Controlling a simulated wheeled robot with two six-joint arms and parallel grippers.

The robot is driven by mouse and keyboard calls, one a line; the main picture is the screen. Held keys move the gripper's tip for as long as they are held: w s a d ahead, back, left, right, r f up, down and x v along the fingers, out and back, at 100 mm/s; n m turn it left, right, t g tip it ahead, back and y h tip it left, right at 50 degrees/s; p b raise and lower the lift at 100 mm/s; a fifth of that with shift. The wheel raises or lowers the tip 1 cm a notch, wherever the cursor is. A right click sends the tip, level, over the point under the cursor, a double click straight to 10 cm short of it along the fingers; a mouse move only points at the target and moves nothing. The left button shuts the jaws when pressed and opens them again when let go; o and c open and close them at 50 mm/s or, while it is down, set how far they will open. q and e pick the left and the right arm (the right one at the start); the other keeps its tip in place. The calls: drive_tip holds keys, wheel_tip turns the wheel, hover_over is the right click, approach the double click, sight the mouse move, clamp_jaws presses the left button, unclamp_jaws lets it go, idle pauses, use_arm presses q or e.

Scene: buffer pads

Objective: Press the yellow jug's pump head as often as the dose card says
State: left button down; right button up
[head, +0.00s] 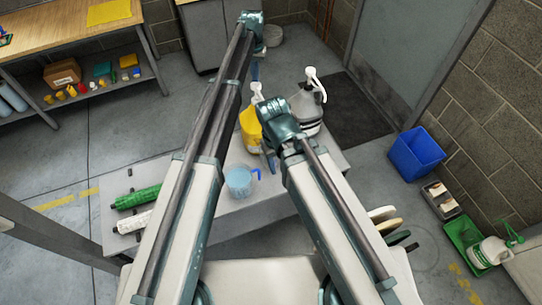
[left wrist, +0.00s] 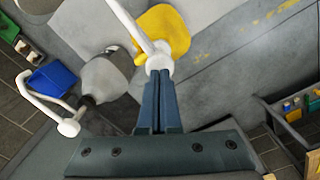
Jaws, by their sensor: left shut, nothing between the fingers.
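The yellow jug (head: 250,128) stands on the grey table, partly hidden behind my right arm. Its white pump head (head: 256,88) is on top; in the left wrist view the pump head (left wrist: 160,64) lies at my fingertips, above the yellow body (left wrist: 172,32). My left gripper (head: 255,78) is shut and empty, pointing down at the pump head; it also shows in the left wrist view (left wrist: 158,74). I cannot tell if they touch. My right gripper (head: 268,160) is low near the jug, largely hidden by its own arm. I cannot make out a dose card.
A grey jug with a white pump (head: 308,110) stands right of the yellow one. A clear bluish cup (head: 238,181) is in front. A blue bin (head: 415,155) stands on the floor at right.

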sight(256, 84)
use_arm(q)
drive_tip(key=shift+f, duration=0.15)
drive_tip(key=shift+f+b, duration=2.15)
drive_tip(key=shift+b, duration=0.15)
drive_tip(key=shift+r, duration=0.1)
drive_tip(key=shift+s+r, duration=0.1)
wheel_tip(256, 84, up, 4)
drive_tip(key=p, duration=0.4)
drive_tip(key=shift+r+p, duration=0.15)
drive_tip(key=shift+p, duration=0.25)
drive_tip(key=shift+f, duration=0.2)
